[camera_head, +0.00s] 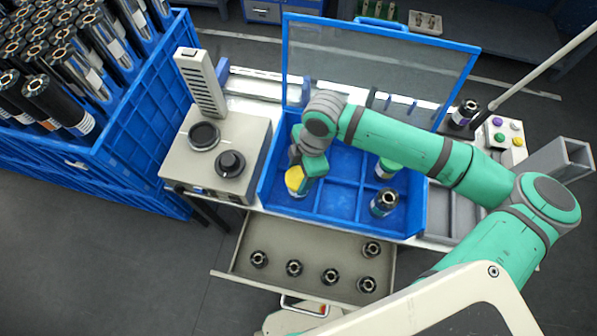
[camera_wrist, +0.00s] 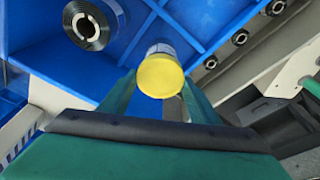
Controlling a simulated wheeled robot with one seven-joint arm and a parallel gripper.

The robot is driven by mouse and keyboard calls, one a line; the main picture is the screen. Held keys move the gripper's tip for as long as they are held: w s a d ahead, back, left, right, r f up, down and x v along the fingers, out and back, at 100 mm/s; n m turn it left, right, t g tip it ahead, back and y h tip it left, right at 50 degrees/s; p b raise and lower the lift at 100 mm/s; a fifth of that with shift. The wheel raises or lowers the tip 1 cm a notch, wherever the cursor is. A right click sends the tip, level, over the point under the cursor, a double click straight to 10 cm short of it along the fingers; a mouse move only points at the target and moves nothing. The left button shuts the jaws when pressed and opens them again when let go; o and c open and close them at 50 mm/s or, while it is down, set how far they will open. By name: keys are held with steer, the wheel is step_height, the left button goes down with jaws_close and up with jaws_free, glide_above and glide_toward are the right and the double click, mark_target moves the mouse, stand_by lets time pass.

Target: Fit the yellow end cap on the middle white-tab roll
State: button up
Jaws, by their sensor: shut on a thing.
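The yellow end cap (camera_head: 295,179) is at the left part of the blue tray, at my gripper (camera_head: 303,172). In the wrist view the yellow cap (camera_wrist: 160,76) sits between the two green fingers of my gripper (camera_wrist: 158,92), which is shut on it. A pale cylindrical part (camera_wrist: 160,48) shows just beyond the cap, like a roll's white band; how far the cap sits on it I cannot tell. A black roll (camera_head: 384,202) with a pale label stands uncapped in the tray's right part. It appears also in the wrist view (camera_wrist: 86,25). Behind it stands a green-capped roll (camera_head: 388,167).
The blue tray (camera_head: 341,217) has low dividers and a raised clear lid (camera_head: 380,60) at its back. An open drawer (camera_head: 228,262) with several black pieces lies in front. A grey machine (camera_head: 178,160) stands left, beside a blue crate (camera_head: 135,125) of rolls.

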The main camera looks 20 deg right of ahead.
steer(key=o, duration=0.8)
steer(key=shift+v, duration=5.45)
